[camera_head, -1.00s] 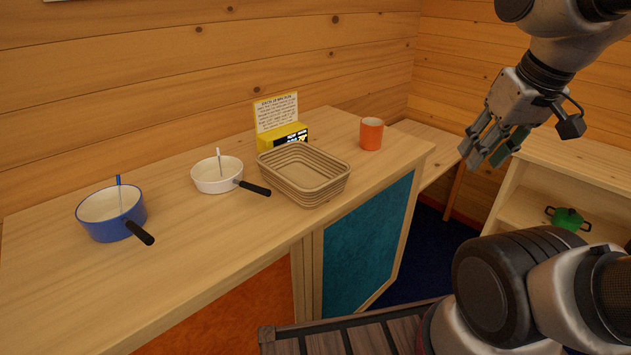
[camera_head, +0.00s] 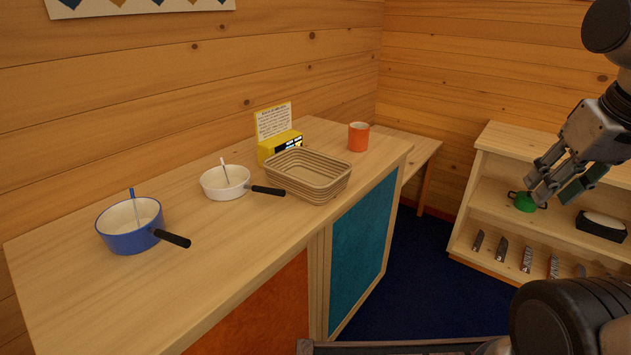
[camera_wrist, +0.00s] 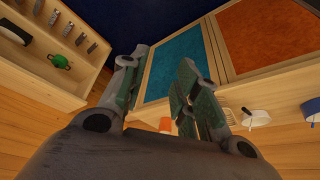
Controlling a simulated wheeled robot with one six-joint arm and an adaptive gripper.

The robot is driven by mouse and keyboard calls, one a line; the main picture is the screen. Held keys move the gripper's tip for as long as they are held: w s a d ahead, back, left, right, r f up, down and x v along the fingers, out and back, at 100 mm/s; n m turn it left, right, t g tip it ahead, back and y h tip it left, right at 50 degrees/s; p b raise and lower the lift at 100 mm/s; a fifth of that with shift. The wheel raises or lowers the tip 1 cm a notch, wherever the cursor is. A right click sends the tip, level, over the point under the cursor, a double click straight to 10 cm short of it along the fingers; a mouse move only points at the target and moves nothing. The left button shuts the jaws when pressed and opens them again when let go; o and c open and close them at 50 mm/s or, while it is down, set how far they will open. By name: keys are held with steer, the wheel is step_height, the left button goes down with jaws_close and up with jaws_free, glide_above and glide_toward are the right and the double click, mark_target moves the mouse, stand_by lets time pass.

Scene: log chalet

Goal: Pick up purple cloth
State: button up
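No purple cloth shows in either view. My gripper (camera_head: 553,191) is at the right of the head view, in the air in front of the low shelf unit. In the wrist view my gripper (camera_wrist: 158,95) has its fingers spread apart with nothing between them. The teal cabinet door shows behind the fingers there.
The wooden counter (camera_head: 219,247) bears a blue pan (camera_head: 126,242), a white pan (camera_head: 222,189), a beige basket (camera_head: 316,186), a yellow box with a sign (camera_head: 272,121) and an orange mug (camera_head: 358,137). The shelf (camera_head: 492,188) holds a green pot (camera_head: 525,202). Blue floor (camera_head: 431,273) lies between.

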steer(key=w+a+f+n+t+y, duration=0.1)
steer(key=w+a+f+n+t, duration=0.15)
steer(key=w+a, duration=0.7)
steer(key=w+a+f+n+t+y, duration=0.2)
steer(key=w+a+f+n, duration=0.15)
steer(key=w, duration=1.15)
steer(key=n+y, duration=0.6)
steer(key=y, duration=0.1)
glide_toward(296, 179)
steer(key=w+a, duration=0.2)
steer(key=shift+a+f, duration=0.25)
steer(key=shift+f, duration=0.25)
steer(key=x, duration=0.7)
steer(key=shift+d+f, duration=0.15)
steer(key=shift+f, duration=0.1)
jaws_close()
